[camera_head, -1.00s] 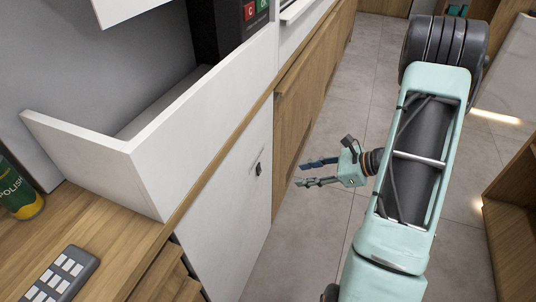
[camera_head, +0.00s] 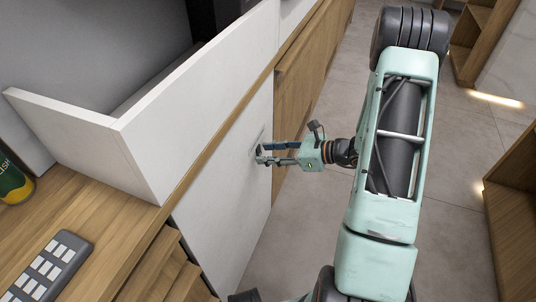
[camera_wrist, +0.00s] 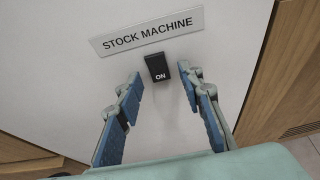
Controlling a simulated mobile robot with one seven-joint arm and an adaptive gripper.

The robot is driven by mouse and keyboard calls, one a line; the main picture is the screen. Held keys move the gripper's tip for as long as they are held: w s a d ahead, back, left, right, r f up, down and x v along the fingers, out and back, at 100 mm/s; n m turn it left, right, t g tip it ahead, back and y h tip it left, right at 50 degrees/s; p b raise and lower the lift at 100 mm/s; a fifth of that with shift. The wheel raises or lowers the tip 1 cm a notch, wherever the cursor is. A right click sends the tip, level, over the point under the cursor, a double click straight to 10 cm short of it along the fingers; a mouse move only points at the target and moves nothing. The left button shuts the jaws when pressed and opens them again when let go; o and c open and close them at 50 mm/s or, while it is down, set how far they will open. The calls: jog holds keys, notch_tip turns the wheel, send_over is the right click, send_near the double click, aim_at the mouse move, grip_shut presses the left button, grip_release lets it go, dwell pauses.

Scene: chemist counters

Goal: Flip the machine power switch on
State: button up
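The power switch (camera_wrist: 157,67) is a small black rocker on a white panel, under a label reading "STOCK MACHINE" (camera_wrist: 148,32). The word "ON" shows on its lower end. My gripper (camera_wrist: 160,85) is open, with one blue-padded finger on each side below the switch in the wrist view. Nothing is between the fingers. In the head view my gripper (camera_head: 262,155) points left at the white panel (camera_head: 225,195), close to it; the switch is hidden behind the fingers there. I cannot tell whether the fingertips touch the panel.
A wooden counter (camera_head: 85,215) with a grey keypad (camera_head: 45,268) and a green-yellow container (camera_head: 12,182) is at the left. Wooden cabinet fronts (camera_head: 292,120) continue beyond the panel. Open floor (camera_head: 470,150) lies to the right.

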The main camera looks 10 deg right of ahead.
jog(key=shift+w+a, duration=0.1)
jog(key=shift+c, duration=0.7)
grip_shut()
jog(key=f+t+y+b, duration=0.1)
jog(key=y+b, duration=0.1)
jog(key=b, duration=0.2)
jog(key=shift+f, duration=0.1)
jog(key=shift+t, duration=0.3)
jog(key=shift+r, duration=0.2)
jog(key=shift+o, duration=0.7)
grip_release()
